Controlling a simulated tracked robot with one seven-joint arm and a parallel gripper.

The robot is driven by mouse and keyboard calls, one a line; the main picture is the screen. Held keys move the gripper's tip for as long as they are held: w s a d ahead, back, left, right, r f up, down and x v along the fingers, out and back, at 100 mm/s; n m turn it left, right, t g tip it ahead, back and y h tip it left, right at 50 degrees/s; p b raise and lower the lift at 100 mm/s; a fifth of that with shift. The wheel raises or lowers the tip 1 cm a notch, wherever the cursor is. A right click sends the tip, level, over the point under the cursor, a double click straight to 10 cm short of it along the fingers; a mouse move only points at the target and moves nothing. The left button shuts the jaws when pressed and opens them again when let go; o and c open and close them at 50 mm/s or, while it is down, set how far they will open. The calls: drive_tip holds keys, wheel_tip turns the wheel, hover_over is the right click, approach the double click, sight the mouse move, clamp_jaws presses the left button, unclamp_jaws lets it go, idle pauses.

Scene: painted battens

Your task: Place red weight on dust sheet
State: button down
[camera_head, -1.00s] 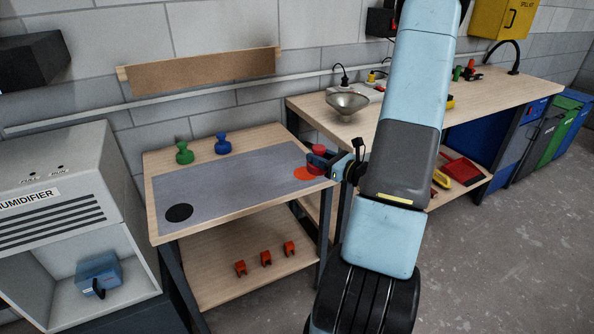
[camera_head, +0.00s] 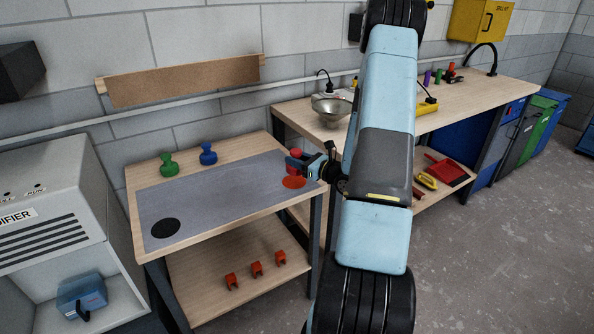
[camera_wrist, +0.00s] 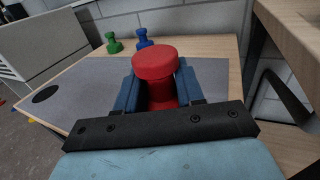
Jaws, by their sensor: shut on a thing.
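The red weight (camera_head: 295,154) is between the blue fingers of my gripper (camera_head: 298,163), over the right end of the grey dust sheet (camera_head: 220,196).
A green weight (camera_head: 169,165) and a blue weight (camera_head: 208,154) stand on the bare wood behind the sheet. A black round spot (camera_head: 165,228) marks the sheet's left end. A second bench (camera_head: 390,122) with a metal funnel (camera_head: 331,108) stands behind right. The sheet's middle is clear.

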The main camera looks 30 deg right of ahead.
drive_tip(key=shift+w+d+f, duration=0.2)
drive_tip(key=shift+w+f, duration=1.2)
drive_tip(key=shift+f, duration=1.85)
drive_tip(key=c, duration=0.7)
unclamp_jaws()
